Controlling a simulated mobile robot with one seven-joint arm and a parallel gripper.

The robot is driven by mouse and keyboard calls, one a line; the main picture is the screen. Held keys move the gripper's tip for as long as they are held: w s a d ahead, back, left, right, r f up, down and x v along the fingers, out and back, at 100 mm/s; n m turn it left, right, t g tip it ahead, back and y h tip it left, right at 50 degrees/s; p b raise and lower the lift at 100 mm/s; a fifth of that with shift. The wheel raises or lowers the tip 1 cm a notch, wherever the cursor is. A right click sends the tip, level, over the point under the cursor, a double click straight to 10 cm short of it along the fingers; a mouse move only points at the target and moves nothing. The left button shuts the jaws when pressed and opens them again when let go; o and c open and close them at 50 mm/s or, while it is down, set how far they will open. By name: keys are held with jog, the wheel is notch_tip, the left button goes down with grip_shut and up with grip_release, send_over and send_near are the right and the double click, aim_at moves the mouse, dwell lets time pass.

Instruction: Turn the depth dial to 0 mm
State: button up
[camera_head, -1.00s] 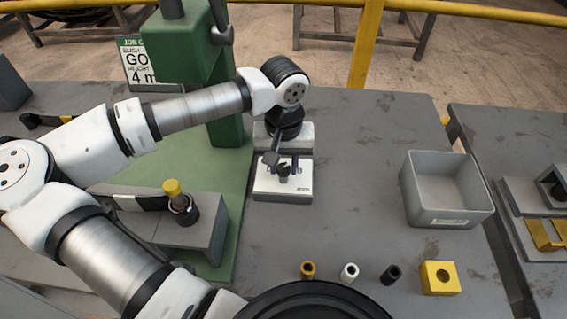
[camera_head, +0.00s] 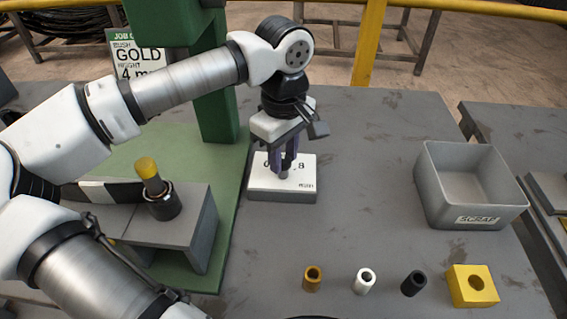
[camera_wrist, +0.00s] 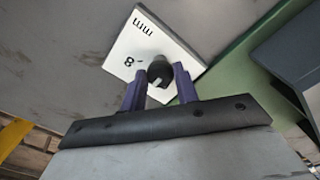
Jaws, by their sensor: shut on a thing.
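The depth dial is a white-topped block (camera_head: 307,187) with dark printed marks, in the middle of the table in the head view. An "8" shows right of the knob (camera_head: 284,172). In the wrist view the dial plate (camera_wrist: 140,45) shows "mm" and an "8", and its dark knob (camera_wrist: 158,70) bears a pale pointer line. The pointer's reading is too small to tell. My gripper (camera_head: 285,163) points down over the dial with its purple fingers shut on the knob. In the wrist view the fingers (camera_wrist: 157,82) sit either side of it, partly covering the plate.
A green press (camera_head: 215,110) stands left of the dial, with a job card (camera_head: 138,58) reading GOLD, 4 m. A grey fixture (camera_head: 203,235) is at left. Brown (camera_head: 312,279), white (camera_head: 364,281) and black (camera_head: 413,283) bushes, a yellow block (camera_head: 472,286) and a SCRAP bin (camera_head: 430,190) are at right.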

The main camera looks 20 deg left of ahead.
aim_at(284, 159)
jog(key=n+b, duration=0.3)
jog(key=n, duration=0.2)
jog(key=shift+f+n, duration=0.1)
jog(key=shift+n, duration=0.2)
jog(key=shift+n+b, duration=1.15)
jog(key=shift+n, duration=1.05)
jog(key=o, duration=1)
notch_tip(284, 159, up, 14)
jog(key=p, duration=1)
